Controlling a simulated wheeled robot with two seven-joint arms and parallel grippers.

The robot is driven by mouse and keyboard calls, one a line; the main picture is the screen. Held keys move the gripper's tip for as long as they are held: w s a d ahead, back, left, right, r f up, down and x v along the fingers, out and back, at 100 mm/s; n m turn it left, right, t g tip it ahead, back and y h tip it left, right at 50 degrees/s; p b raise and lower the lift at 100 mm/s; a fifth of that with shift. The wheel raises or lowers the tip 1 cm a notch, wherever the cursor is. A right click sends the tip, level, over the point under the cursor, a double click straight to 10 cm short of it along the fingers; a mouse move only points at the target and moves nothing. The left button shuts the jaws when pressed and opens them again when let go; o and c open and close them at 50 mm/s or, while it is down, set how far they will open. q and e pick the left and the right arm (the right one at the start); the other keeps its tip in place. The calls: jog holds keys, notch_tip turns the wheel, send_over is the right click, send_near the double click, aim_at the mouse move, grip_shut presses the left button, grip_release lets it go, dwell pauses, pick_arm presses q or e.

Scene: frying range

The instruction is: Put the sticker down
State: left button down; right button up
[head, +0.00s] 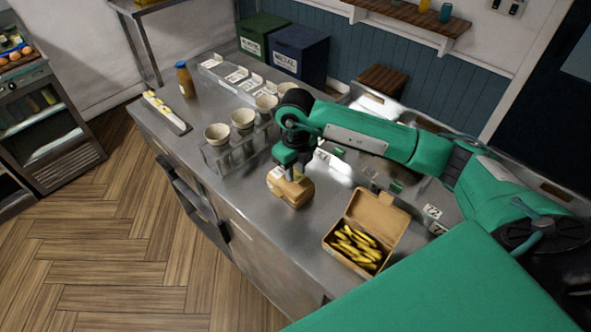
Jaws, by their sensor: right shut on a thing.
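My right gripper (293,168) points down at the top of a small closed cardboard box (290,192) on the steel counter. It is shut on the sticker, which is mostly hidden between the fingers and the box top. I cannot tell whether the sticker touches the lid. My left gripper is not in view.
An open cardboard box (384,217) of yellow fries-like pieces stands to the right on the counter (260,228). A clear rack with several pale cups (217,133) stands left of the gripper. A bottle (185,80), a long tray (167,113) and two bins (300,52) are farther back.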

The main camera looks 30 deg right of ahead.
aim_at(296, 177)
jog(key=shift+f, duration=0.85)
jog(key=shift+f, duration=0.1)
jog(key=shift+s+f+b, duration=0.2)
jog(key=shift+f+b, duration=0.35)
jog(key=shift+b, duration=0.15)
jog(key=o, duration=0.8)
jog(key=shift+o, duration=0.7)
jog(key=shift+s+a+f, duration=0.1)
